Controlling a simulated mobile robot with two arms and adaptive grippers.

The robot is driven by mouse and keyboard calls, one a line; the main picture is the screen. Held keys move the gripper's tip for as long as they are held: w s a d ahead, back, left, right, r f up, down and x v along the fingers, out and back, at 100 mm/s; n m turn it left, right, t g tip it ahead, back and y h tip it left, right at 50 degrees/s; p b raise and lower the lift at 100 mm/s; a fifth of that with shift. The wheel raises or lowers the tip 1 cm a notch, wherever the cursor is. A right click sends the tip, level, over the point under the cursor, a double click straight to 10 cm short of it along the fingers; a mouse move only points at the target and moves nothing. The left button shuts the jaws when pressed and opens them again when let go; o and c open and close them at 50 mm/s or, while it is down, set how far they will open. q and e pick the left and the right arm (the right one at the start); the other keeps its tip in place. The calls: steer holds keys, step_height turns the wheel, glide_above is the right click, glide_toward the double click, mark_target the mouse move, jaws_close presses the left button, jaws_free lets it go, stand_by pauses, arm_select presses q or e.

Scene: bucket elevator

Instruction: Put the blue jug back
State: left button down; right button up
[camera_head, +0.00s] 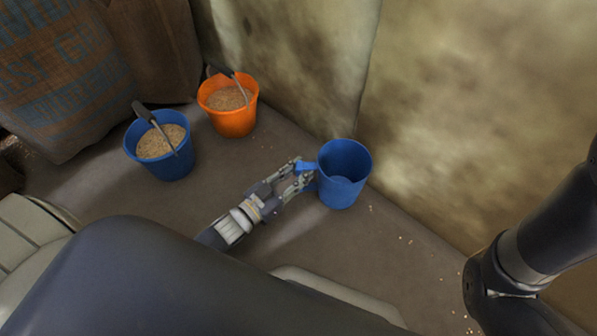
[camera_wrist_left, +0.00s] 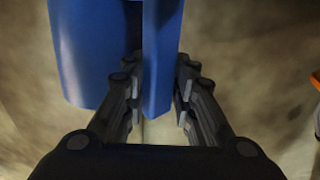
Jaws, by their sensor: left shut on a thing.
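The blue jug (camera_head: 343,188) is upright and open at the top, near the wall in the middle right of the head view. It looks empty inside. My left gripper (camera_head: 303,176) is shut on the jug's handle, on its left side. In the left wrist view the jug's body (camera_wrist_left: 85,50) fills the upper left, and its handle (camera_wrist_left: 158,70) runs down between the fingers of my left gripper (camera_wrist_left: 160,95). I cannot tell whether the jug's base touches the floor. My right gripper is out of view; only part of my right arm shows at the right edge.
A blue bucket (camera_head: 171,168) and an orange bucket (camera_head: 237,122), both filled with grain, stand at the left. Printed sacks (camera_head: 65,75) stand behind them. A stained wall (camera_head: 470,120) rises behind the jug. Scattered grains lie on the otherwise clear floor (camera_head: 390,255) at right.

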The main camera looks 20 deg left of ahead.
arm_select(q)
steer(key=shift+f+b, duration=0.45)
steer(key=shift+f, duration=0.2)
stand_by(0.4)
steer(key=c, duration=1.2)
jaws_free()
steer(key=shift+c, duration=0.2)
